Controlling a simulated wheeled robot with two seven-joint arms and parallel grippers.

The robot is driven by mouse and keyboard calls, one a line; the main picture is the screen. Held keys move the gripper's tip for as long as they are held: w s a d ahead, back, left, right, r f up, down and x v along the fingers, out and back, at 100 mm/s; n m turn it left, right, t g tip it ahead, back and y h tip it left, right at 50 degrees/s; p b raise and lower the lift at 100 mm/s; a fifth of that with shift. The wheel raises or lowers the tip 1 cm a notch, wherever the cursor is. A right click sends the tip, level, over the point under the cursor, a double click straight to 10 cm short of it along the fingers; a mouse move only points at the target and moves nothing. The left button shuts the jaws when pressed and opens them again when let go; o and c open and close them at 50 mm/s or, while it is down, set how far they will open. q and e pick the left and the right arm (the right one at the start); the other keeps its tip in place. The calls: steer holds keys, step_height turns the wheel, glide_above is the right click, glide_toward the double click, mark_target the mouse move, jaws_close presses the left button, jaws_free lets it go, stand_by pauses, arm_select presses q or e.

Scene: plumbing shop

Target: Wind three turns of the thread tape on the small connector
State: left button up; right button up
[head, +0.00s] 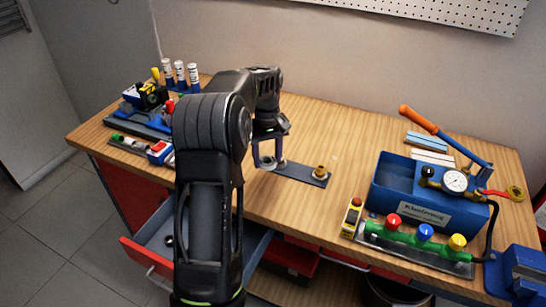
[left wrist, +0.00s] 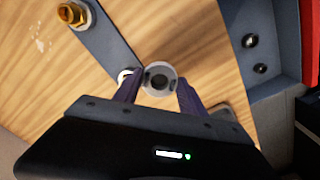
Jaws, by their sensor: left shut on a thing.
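My left gripper (head: 268,163) points down over the near left end of a dark flat strip (head: 297,173) on the wooden bench. In the left wrist view the gripper (left wrist: 159,92) is shut on a round, pale grey ring-shaped thing (left wrist: 159,68), which looks like the roll of thread tape. Just left of it, a small whitish round thing (left wrist: 124,75) stands at the strip's end, partly hidden by a finger; it may be the small connector. I cannot tell whether the two touch. A larger brass fitting (head: 320,172) stands upright at the strip's other end. My right gripper is not seen.
A blue tool box with a gauge (head: 417,196) and an orange-handled lever stands at the right. A rack with coloured knobs (head: 424,241) is in front of it. Tools and bottles (head: 180,72) crowd the left end. A drawer (head: 147,256) is open below the front edge.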

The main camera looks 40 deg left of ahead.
arm_select(q)
steer(key=shift+w+a+r+p, duration=0.1)
steer(key=shift+w+a+p, duration=0.05)
steer(key=shift+a+p, duration=0.4)
steer(key=shift+w+a+r+p, duration=0.1)
steer(key=shift+a+p, duration=0.3)
steer(key=shift+a, duration=0.25)
steer(key=shift+a+f, duration=0.2)
steer(key=shift+a, duration=0.2)
